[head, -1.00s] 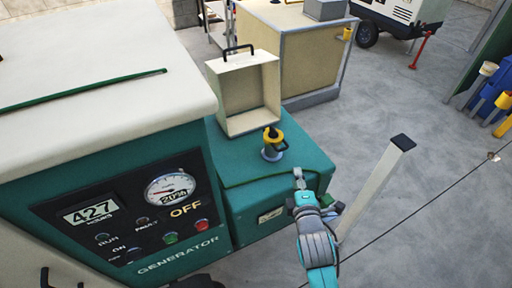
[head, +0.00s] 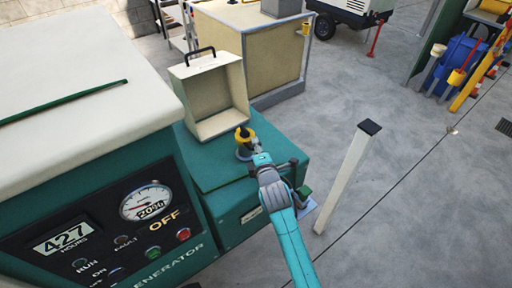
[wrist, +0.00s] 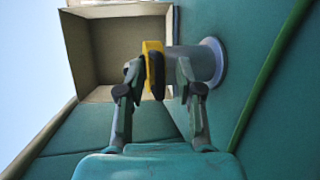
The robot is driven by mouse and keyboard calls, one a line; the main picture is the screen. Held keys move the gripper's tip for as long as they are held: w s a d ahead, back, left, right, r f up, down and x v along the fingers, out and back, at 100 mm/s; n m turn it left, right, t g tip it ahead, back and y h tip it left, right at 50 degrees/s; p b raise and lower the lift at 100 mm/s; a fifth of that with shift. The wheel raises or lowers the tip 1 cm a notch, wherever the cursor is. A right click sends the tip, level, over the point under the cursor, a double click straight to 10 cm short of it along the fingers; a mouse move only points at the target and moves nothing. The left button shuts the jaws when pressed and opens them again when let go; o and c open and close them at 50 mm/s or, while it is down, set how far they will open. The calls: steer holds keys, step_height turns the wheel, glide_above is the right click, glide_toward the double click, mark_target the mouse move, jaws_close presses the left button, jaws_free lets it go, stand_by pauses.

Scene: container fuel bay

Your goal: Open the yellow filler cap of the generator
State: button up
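The yellow filler cap (head: 243,133), with a black part on top, sits on a grey filler neck (head: 244,152) on the generator's teal ledge. The generator (head: 190,240) shows 427 hours, a gauge at 20% and OFF. My gripper (head: 257,152) is right at the cap in the head view. In the wrist view the cap (wrist: 153,68) and grey neck (wrist: 190,63) lie just beyond and between the fingertips of my gripper (wrist: 158,82). The fingers are apart, with a gap on the right side of the cap; whether the left finger touches it I cannot tell.
A cream open-fronted box (head: 208,95) with a black handle stands close behind the cap. A white post (head: 347,180) with a dark top stands to the right of my arm. A beige cabinet (head: 262,60) is behind. Open concrete floor lies to the right.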

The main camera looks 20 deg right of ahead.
steer(key=shift+w, duration=0.25)
steer(key=shift+f, duration=0.1)
jaws_close()
